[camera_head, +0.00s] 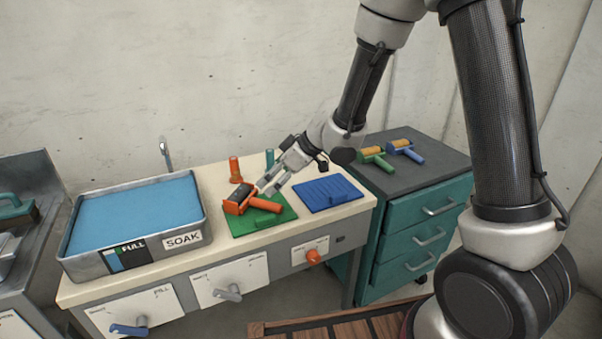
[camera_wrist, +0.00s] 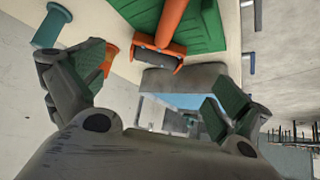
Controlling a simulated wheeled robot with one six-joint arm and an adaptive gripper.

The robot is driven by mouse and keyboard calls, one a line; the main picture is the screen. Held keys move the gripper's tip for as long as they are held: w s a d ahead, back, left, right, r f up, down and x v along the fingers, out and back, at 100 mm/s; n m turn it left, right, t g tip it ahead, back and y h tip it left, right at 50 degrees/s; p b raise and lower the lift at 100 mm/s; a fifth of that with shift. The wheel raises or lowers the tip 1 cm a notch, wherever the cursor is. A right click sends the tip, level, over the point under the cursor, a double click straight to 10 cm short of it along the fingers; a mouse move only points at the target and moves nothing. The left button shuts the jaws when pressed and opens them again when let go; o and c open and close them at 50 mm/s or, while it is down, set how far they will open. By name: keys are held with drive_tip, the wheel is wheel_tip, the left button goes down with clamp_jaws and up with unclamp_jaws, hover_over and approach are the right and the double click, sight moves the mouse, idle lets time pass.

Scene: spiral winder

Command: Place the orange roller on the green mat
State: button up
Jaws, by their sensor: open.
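The orange roller (camera_head: 264,205) lies on the green mat (camera_head: 250,225), its handle across the mat. Its dark head sits at the mat's back-left edge and appears to reach past it. In the wrist view the orange handle (camera_wrist: 172,20) and the green mat (camera_wrist: 208,38) show at the top. My gripper (camera_head: 268,186) is open, just above and behind the roller. In the wrist view my gripper's (camera_wrist: 160,85) fingers are wide apart with nothing held between them. The exact gap between fingertips and roller is hard to tell.
A tray of blue liquid (camera_head: 190,243) marked SOAK stands left. A blue mat (camera_head: 322,196) lies right of the green one. An orange peg (camera_head: 235,170) and a teal peg (camera_head: 269,158) stand behind. Green (camera_head: 378,160) and blue (camera_head: 412,155) rollers lie on the teal drawer cabinet (camera_head: 425,240).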

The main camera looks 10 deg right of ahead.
drive_tip(key=w+d+r+m+t+h, duration=0.1)
drive_tip(key=d+r+m+t+h, duration=0.15)
drive_tip(key=d+r, duration=0.5)
drive_tip(key=w+d+r+m+t+h, duration=0.1)
drive_tip(key=d+r+m+h, duration=0.2)
drive_tip(key=d, duration=0.7)
drive_tip(key=s+d+r+m+h, duration=0.3)
drive_tip(key=s+d+r, duration=0.45)
drive_tip(key=d, duration=0.35)
drive_tip(key=s+d+m+g, duration=0.1)
drive_tip(key=s+m, duration=0.1)
drive_tip(key=s, duration=0.8)
drive_tip(key=s+d+m+g+y, duration=0.1)
drive_tip(key=s+g, duration=0.1)
drive_tip(key=s, duration=0.9)
drive_tip(key=shift+s+d+r+m, duration=0.2)
drive_tip(key=shift+s+d+m, duration=0.05)
drive_tip(key=shift+d+m, duration=0.1)
